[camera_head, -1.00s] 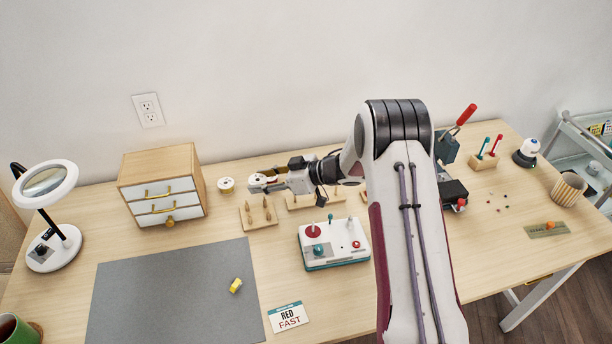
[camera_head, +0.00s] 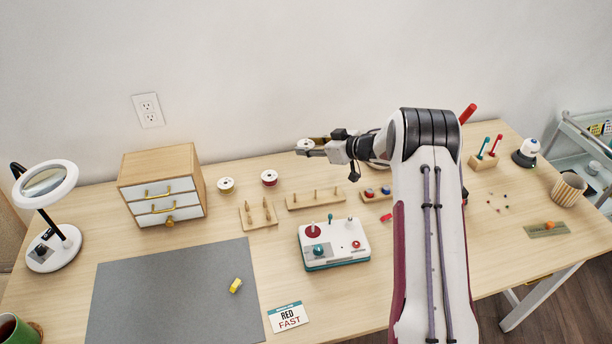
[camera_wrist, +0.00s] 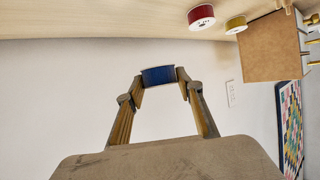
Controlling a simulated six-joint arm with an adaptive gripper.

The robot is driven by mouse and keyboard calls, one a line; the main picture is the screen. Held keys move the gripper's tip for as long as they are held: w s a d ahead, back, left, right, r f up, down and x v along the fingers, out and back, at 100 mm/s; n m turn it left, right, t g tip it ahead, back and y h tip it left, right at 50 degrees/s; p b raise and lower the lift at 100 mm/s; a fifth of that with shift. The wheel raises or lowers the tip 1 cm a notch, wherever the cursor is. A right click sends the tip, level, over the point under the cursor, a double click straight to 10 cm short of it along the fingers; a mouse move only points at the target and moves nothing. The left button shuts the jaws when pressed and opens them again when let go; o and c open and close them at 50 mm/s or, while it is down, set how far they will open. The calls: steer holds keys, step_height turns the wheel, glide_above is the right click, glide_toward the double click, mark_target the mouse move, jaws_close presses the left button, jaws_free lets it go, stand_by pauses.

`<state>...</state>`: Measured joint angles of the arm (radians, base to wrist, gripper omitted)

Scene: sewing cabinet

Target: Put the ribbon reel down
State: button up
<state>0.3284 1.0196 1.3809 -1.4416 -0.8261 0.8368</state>
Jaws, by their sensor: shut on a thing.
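My gripper (camera_head: 308,146) is shut on a blue ribbon reel (camera_wrist: 158,76), which shows between the two fingertips in the wrist view. In the head view the held reel (camera_head: 305,143) shows a pale face near the back wall. In the wrist view it appears against the wall, apart from the tabletop. A red reel (camera_head: 269,178) and a yellow reel (camera_head: 226,185) stand on the table to the left of my gripper. The red reel (camera_wrist: 201,16) and yellow reel (camera_wrist: 235,25) also show in the wrist view.
A drawer cabinet (camera_head: 160,180) stands at the left. Peg boards (camera_head: 315,199) and (camera_head: 257,215) and a control box (camera_head: 333,244) lie in front of my gripper. A small board with red and blue pieces (camera_head: 375,193) is right of them. Bare table lies around the reels.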

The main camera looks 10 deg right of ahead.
glide_above(309, 177)
steer(key=shift+s+f, duration=0.1)
steer(key=shift+f, duration=3)
steer(key=shift+f, duration=0.15)
steer(key=shift+f, duration=1.75)
steer(key=shift+f, duration=0.15)
steer(key=o, duration=0.9)
steer(key=shift+o, duration=0.2)
